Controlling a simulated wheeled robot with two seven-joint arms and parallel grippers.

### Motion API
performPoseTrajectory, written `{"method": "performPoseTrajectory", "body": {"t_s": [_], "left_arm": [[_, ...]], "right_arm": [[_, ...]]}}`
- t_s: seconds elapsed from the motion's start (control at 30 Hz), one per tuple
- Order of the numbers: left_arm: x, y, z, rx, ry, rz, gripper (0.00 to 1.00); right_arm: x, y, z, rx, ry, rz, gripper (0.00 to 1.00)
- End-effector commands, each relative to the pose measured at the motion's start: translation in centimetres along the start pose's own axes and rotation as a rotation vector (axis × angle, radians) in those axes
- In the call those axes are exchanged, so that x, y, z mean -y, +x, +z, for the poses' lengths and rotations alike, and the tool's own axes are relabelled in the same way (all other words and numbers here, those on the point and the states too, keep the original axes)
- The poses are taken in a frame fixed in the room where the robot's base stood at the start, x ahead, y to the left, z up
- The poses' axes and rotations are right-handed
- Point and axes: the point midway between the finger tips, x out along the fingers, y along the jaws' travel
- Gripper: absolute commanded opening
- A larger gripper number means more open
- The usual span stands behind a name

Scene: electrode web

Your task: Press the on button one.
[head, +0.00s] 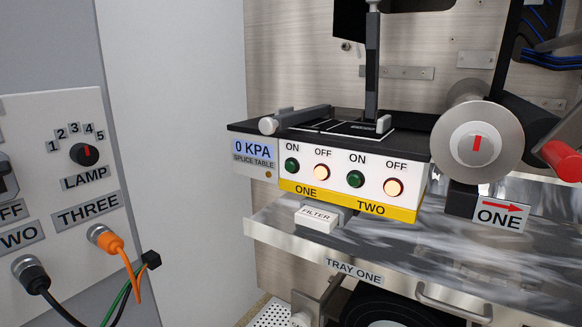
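The on button one (291,165) is a dark green round button at the left end of the white button panel (340,183), under the word ON and above the label ONE. It looks unlit. Beside it, the off button one (320,172) glows pale orange. The second on button (355,179) is also dark green, and the second off button (393,187) glows. The panel is on the front of the splice table (410,146), whose display (253,148) reads 0 KPA. Neither of my grippers is in the head view.
A filter block (316,217) juts out below the panel, above the metal tray one (390,262). A round roller (477,142) with a red mark stands at the right. A lamp panel (60,150) with plugged cables is at the left. The space before the buttons is clear.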

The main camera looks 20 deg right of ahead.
Motion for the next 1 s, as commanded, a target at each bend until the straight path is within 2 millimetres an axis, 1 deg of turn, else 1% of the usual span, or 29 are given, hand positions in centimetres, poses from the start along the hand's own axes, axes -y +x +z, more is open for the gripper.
{"method": "performPoseTrajectory", "body": {"t_s": [0.03,0.07,0.1,0.17,0.2,0.27,0.3,0.47,1.0], "left_arm": [[0.02,0.00,0.00,0.000,0.000,0.000,0.59],[0.02,0.00,0.00,0.000,0.000,0.000,0.59],[0.02,0.00,0.00,0.000,0.000,0.000,0.59],[0.02,0.00,0.00,0.000,0.000,0.000,0.59],[0.03,0.00,0.00,0.000,0.000,0.000,0.59],[0.03,0.00,0.00,0.000,0.000,0.000,0.59],[0.03,0.00,0.00,0.000,0.000,0.000,0.59],[0.04,0.00,-0.01,0.000,0.000,-0.001,0.59],[0.04,0.00,-0.01,0.000,0.000,-0.001,0.59]], "right_arm": [[0.01,0.00,0.00,0.000,0.000,0.000,0.92],[0.01,0.00,0.00,0.000,0.000,0.000,0.85],[0.01,0.00,0.00,0.000,0.000,0.000,0.77],[0.01,0.00,0.00,0.000,0.000,0.000,0.64],[0.01,0.00,0.00,0.000,0.000,0.000,0.56],[0.01,0.00,-0.01,0.000,0.000,0.000,0.43],[0.01,0.00,-0.01,0.000,0.000,0.000,0.34],[0.02,0.00,-0.01,0.000,0.000,0.000,0.00],[0.03,0.00,-0.03,-0.001,0.000,0.000,0.00]]}}
